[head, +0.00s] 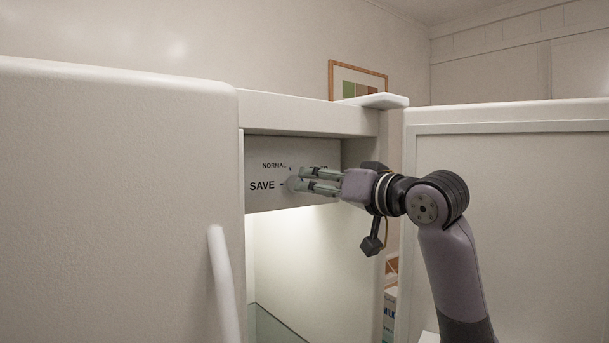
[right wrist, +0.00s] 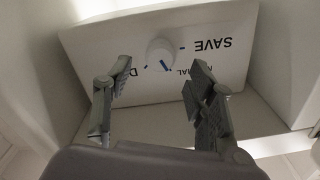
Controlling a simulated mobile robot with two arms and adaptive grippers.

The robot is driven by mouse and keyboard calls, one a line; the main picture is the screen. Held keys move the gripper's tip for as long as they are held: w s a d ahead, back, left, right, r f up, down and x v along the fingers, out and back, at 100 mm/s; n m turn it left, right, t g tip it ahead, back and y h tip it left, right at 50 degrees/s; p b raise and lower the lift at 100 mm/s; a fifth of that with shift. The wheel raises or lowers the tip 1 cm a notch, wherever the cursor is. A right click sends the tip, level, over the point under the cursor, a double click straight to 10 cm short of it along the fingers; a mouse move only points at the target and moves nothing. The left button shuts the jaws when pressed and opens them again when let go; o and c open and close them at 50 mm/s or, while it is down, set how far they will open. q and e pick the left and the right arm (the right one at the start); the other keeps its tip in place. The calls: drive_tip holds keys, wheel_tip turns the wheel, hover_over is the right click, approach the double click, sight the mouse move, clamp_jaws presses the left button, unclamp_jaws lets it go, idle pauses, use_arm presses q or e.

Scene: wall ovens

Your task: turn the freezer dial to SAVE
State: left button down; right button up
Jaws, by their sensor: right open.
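The dial (right wrist: 161,52) is a round white knob on a white panel inside the open compartment. In the right wrist view its blue pointer faces the NORMAL side, away from the SAVE label (right wrist: 210,44). In the head view the dial (head: 292,183) is partly hidden by my fingers, with SAVE (head: 262,186) to its left and NORMAL above left. My right gripper (head: 306,180) is open in front of the panel, its fingertips close to the dial. In the wrist view its two fingers (right wrist: 158,66) stand apart on either side of the dial; contact is not clear. My left gripper is not in view.
A white door (head: 110,190) with an upright handle (head: 222,280) fills the left. The compartment's side wall (head: 360,250) is close below my right wrist. An open door (head: 530,200) stands at the right, behind my arm. The lit space under the panel is open.

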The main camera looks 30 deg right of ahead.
sight(291, 181)
drive_tip(key=w, duration=0.1)
drive_tip(key=w+p, duration=0.1)
drive_tip(key=w, duration=0.3)
drive_tip(key=shift+a, duration=0.25)
drive_tip(key=shift+c, duration=0.6)
drive_tip(key=c, duration=1)
